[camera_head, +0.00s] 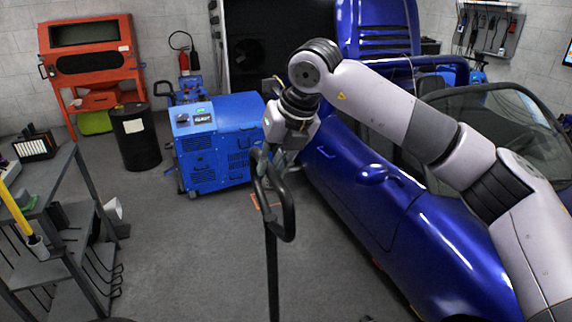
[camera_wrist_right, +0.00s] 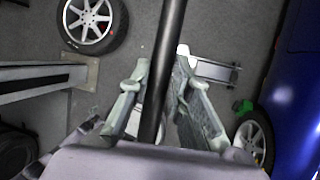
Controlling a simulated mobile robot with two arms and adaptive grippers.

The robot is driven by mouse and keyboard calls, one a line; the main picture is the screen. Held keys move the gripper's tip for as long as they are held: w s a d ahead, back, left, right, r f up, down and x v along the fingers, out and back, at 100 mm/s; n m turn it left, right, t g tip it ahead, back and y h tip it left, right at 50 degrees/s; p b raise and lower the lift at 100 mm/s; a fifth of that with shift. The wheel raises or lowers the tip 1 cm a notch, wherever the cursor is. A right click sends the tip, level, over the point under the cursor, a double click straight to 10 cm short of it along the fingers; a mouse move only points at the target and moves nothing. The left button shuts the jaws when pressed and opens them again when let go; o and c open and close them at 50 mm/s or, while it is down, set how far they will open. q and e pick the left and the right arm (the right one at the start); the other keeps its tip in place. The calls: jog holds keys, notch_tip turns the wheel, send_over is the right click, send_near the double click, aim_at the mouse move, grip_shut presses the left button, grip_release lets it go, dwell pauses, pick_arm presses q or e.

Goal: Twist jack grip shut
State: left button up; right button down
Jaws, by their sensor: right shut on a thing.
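The jack grip (camera_head: 285,205) is a dark loop on top of a long black handle bar (camera_head: 272,270) that rises from below. My right gripper (camera_head: 278,158) is at the upper end of the loop and partly covers it. In the right wrist view, a dark bar (camera_wrist_right: 168,50) of the jack runs between the fingers of the right gripper (camera_wrist_right: 160,95), which is shut on it. The jack's base cannot be clearly made out. My left gripper is not in view.
A blue car (camera_head: 400,220) stands close on the right, under my right arm. A blue machine (camera_head: 215,140) and a black drum (camera_head: 135,140) stand behind. A grey shelf rack (camera_head: 75,240) is at the left. A loose wheel (camera_wrist_right: 92,22) lies on the floor.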

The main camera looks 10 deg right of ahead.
dwell(0.3)
jog(key=c, duration=1.5)
grip_release()
jog(key=shift+o, duration=0.2)
jog(key=v, duration=1.2)
